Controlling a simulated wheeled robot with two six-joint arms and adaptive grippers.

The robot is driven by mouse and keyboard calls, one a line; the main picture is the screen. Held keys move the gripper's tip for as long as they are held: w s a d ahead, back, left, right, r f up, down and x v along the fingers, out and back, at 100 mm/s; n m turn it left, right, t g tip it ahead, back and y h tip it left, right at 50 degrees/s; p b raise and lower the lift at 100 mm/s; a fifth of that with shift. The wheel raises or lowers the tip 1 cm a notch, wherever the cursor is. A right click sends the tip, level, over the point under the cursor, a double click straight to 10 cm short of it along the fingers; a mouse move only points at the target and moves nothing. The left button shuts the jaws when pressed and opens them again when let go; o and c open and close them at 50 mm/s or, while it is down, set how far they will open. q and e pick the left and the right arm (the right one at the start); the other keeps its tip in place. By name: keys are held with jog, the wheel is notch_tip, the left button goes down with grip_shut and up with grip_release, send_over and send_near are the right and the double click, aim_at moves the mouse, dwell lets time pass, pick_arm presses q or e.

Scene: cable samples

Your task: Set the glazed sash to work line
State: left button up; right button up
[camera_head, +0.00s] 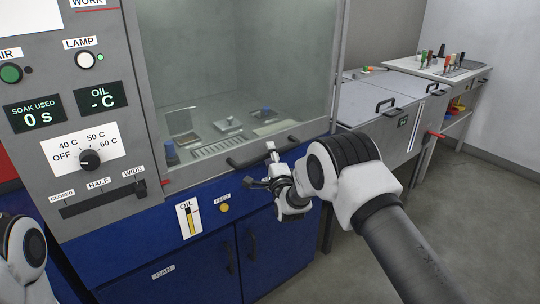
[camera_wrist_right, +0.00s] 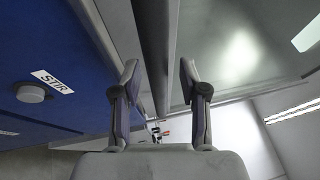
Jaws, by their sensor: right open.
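The glazed sash (camera_head: 240,65) is a large clear pane in a grey frame on the front of the cabinet. Its bottom rail sits low, just above the blue front, with a black bar handle (camera_head: 262,152) on it. A WORK label with a red line (camera_head: 90,11) is at the top left of the grey panel. My right gripper (camera_head: 264,166) is open just in front of and below the handle. In the right wrist view a dark bar (camera_wrist_right: 154,45) runs between the two open fingers (camera_wrist_right: 158,75); contact cannot be told. My left gripper is out of view.
Several small items stand behind the glass. On the right are a grey lidded chest (camera_head: 375,98) and a bench (camera_head: 440,68) with tools. Open floor (camera_head: 465,220) lies at the right.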

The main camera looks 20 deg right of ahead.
jog(key=shift+w+d+f, duration=0.15)
grip_shut()
notch_tip(320, 180, up, 42)
jog(key=p, duration=1.1)
jog(key=shift+r, duration=0.2)
grip_release()
jog(key=shift+f, duration=0.1)
